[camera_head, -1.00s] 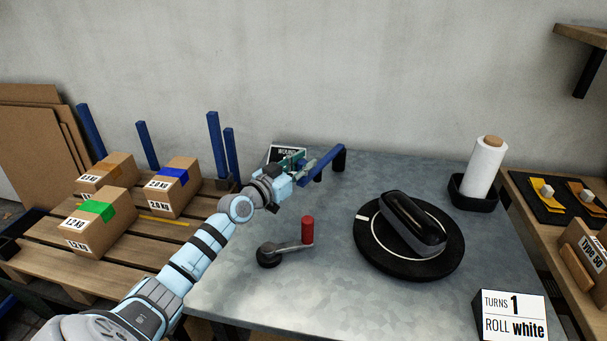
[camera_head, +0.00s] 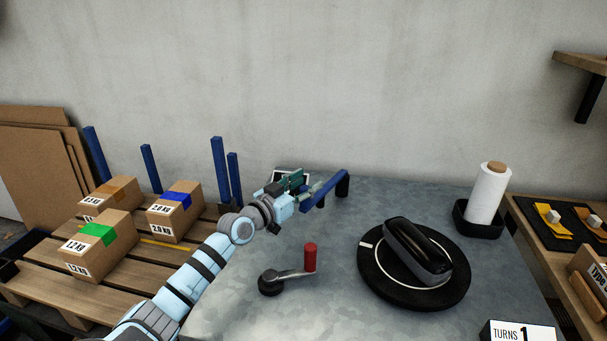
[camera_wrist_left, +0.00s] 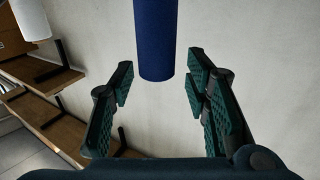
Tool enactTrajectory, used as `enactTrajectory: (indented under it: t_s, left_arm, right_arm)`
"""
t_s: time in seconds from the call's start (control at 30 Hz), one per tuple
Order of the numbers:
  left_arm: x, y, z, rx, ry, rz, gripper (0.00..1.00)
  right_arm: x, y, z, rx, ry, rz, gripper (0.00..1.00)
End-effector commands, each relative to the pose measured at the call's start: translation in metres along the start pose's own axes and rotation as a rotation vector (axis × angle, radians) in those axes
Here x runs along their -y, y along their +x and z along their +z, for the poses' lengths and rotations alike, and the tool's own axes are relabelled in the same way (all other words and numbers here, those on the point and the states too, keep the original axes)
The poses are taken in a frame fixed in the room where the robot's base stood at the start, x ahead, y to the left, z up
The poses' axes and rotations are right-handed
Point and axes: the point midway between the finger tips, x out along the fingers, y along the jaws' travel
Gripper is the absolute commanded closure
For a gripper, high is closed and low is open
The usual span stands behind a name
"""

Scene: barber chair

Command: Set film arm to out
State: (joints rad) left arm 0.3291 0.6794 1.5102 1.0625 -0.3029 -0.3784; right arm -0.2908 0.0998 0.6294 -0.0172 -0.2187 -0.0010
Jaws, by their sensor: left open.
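The film arm (camera_head: 331,187) is a blue bar on a short black post (camera_head: 343,186) at the back edge of the grey metal table. Its near end points to the front left. My left gripper (camera_head: 312,188) is open beside that near end. In the left wrist view the bar (camera_wrist_left: 155,40) comes down from the top, its end lying between the two green-padded fingers of my left gripper (camera_wrist_left: 157,85), with gaps on both sides. No contact shows. My right gripper is not in view.
A crank with a red handle (camera_head: 310,257) and a black turntable (camera_head: 412,299) with a black object (camera_head: 417,250) stand on the table (camera_head: 330,320). A white film roll (camera_head: 488,193) stands behind right. Boxes (camera_head: 100,245) sit on a pallet at left, near blue posts.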

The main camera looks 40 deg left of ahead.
Motion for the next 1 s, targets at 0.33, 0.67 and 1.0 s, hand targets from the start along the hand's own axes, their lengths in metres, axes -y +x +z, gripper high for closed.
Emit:
enactTrajectory:
  t_s: [0.33,0.67,1.0]
  left_arm:
    - [0.002,-0.001,-0.078,-0.002,0.003,-0.004,0.57]
    - [0.002,-0.001,-0.085,0.0,0.002,-0.005,0.57]
    - [0.002,-0.001,-0.095,-0.001,0.001,-0.004,0.57]
  right_arm:
    - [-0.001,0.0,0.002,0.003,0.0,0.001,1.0]
    - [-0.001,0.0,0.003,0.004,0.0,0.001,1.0]
    - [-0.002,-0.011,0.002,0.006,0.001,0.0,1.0]
